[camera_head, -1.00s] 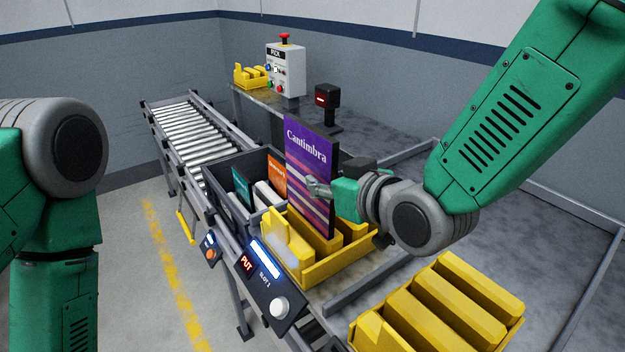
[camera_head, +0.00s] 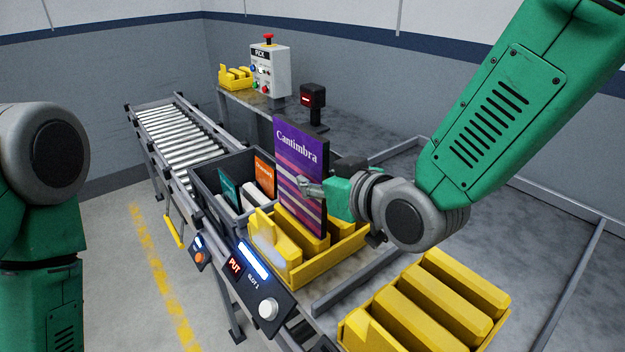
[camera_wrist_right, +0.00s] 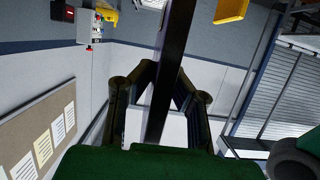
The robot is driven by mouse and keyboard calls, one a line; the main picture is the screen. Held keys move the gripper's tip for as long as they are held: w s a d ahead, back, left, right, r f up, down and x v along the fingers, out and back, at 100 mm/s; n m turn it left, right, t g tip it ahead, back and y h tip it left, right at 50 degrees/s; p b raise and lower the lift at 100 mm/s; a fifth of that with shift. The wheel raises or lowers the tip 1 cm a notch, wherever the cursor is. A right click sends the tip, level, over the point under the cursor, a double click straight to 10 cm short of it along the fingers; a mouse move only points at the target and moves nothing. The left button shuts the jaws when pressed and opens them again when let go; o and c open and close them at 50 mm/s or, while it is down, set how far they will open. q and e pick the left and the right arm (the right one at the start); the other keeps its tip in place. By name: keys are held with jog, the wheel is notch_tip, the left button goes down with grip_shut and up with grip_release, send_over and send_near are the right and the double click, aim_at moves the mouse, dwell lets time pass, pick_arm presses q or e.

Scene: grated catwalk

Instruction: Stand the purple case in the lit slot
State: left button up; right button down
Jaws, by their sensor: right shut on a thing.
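The purple case (camera_head: 301,160), a tall flat box lettered "Cantimbra", stands roughly upright at the near yellow slotted rack (camera_head: 318,267). My right gripper (camera_head: 312,188) is shut on its right edge. In the right wrist view, the case (camera_wrist_right: 168,75) is a dark edge-on bar between the fingers (camera_wrist_right: 160,95). A pale glow (camera_head: 266,254) shows in the rack's front left slot. The case's lower end is behind the rack's front dividers, to the right of the glow. I cannot tell if it touches the slot floor. My left gripper is out of view.
A dark tote (camera_head: 205,183) with teal, white and orange cases stands left of the rack. A panel (camera_head: 252,275) reading "PUT" and "SLOT 1" is in front. Another yellow rack (camera_head: 425,310) is at lower right. A roller conveyor (camera_head: 177,132) runs behind the tote.

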jog(key=shift+a, duration=1.45)
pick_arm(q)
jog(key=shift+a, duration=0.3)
pick_arm(e)
jog(key=shift+a, duration=0.35)
